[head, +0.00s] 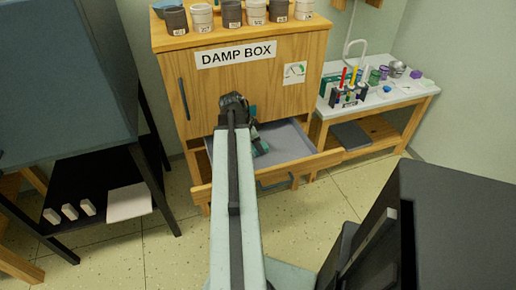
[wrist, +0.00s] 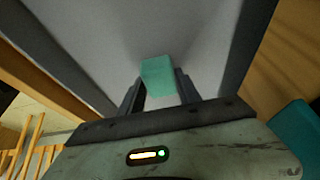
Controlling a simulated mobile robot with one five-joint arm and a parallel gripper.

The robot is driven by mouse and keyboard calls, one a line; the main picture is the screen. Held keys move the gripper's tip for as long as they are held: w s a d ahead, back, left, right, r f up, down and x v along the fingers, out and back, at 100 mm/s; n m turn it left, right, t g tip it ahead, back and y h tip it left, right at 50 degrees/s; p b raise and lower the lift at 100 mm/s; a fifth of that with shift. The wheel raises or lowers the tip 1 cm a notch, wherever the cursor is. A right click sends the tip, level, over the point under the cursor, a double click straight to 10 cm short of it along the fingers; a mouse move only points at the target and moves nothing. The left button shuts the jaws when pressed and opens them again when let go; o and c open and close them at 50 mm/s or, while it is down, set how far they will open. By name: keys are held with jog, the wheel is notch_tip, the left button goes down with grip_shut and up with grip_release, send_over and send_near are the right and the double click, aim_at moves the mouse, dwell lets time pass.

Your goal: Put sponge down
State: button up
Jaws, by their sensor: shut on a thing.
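The sponge (wrist: 158,76) is a small green block between the two fingers of my gripper (wrist: 158,92) in the wrist view. My gripper is shut on it. The grey floor of the open drawer (wrist: 130,30) lies beyond the sponge. In the head view my gripper (head: 261,148) reaches down into the open drawer (head: 290,140) of the wooden damp box (head: 285,75). The sponge is hard to make out there. I cannot tell whether it touches the drawer floor.
Several labelled pots (head: 232,14) stand on top of the damp box. A white-topped side table (head: 400,98) with pens and jars stands to the right. A black shelf (head: 100,180) is at the left. A dark cabinet-like block (head: 450,220) is at the front right. The drawer's right side looks bare.

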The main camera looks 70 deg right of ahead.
jog(key=shift+f, duration=0.2)
jog(key=o, duration=1.2)
jog(key=shift+r, duration=0.1)
jog(key=shift+r+p, duration=0.35)
jog(key=shift+r, duration=0.1)
jog(key=p+v, duration=1)
jog(key=v, duration=0.1)
jog(key=shift+a+r, duration=0.15)
